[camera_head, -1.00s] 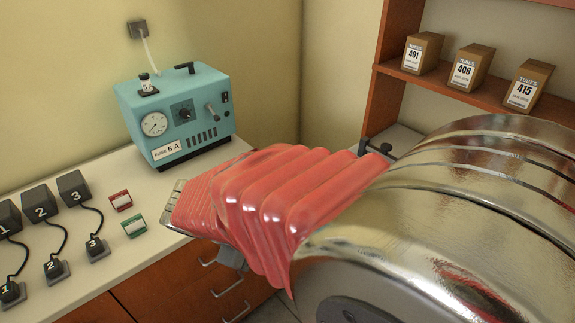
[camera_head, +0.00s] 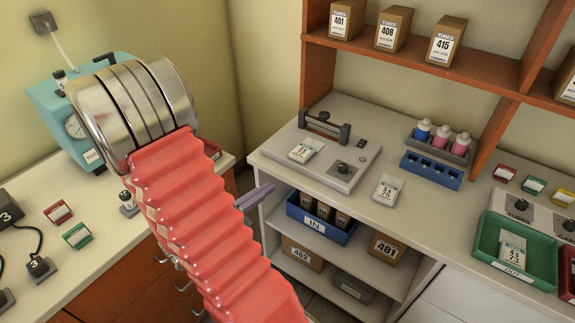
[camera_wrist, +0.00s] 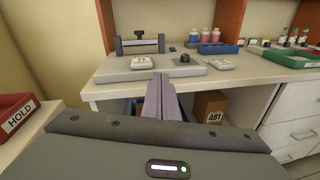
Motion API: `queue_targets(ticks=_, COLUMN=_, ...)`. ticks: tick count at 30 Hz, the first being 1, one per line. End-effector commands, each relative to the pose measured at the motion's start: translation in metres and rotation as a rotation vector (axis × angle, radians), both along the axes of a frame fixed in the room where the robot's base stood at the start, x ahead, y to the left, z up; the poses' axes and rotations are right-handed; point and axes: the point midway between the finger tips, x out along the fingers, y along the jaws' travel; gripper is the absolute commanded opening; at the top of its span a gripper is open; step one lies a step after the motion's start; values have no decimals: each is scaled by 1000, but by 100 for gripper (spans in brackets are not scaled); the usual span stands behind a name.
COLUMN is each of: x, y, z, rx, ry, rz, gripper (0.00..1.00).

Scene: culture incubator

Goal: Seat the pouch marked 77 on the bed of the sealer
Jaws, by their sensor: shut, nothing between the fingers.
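The sealer (camera_head: 343,178) is a grey flat unit with a raised dark bar at its back and a black knob, on the white counter; it also shows in the wrist view (camera_wrist: 198,72). A small white pouch (camera_head: 305,149) lies on its top in front of the bar. A second pouch (camera_head: 388,189) lies on the counter right of the sealer. A third pouch (camera_head: 513,246) lies in the green OUT tray (camera_head: 485,232). The pouch numbers are too small to read surely. My gripper (camera_head: 266,189) is shut and empty, short of the counter's front edge, also in the wrist view (camera_wrist: 161,78).
A blue IN bin (camera_head: 318,240) with brown packets and box 481 (camera_head: 387,247) stand on the shelf below. A blue rack (camera_head: 431,170) and bottles (camera_head: 441,137) stand behind the counter pouch. A red HOLD tray (camera_wrist: 18,118) is at left in the wrist view.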

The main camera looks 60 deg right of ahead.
Motion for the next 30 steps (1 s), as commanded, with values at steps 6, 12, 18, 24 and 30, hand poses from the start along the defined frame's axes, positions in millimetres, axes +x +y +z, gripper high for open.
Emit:
queue_targets(ticks=6, x=15, y=-14, z=-26, rx=-31, ry=142, rz=123, gripper=0)
queue_targets(ticks=12, x=21, y=-17, z=-35, rx=-38, ry=180, rz=166, gripper=0)
queue_targets(ticks=18, x=21, y=-17, z=-34, rx=-39, ry=179, rz=166, gripper=0)
queue_targets(ticks=24, x=21, y=-19, z=-34, rx=-39, ry=179, rz=165, gripper=0)
queue_targets(ticks=30, x=18, y=-30, z=-34, rx=-39, ry=177, rz=162, gripper=0)
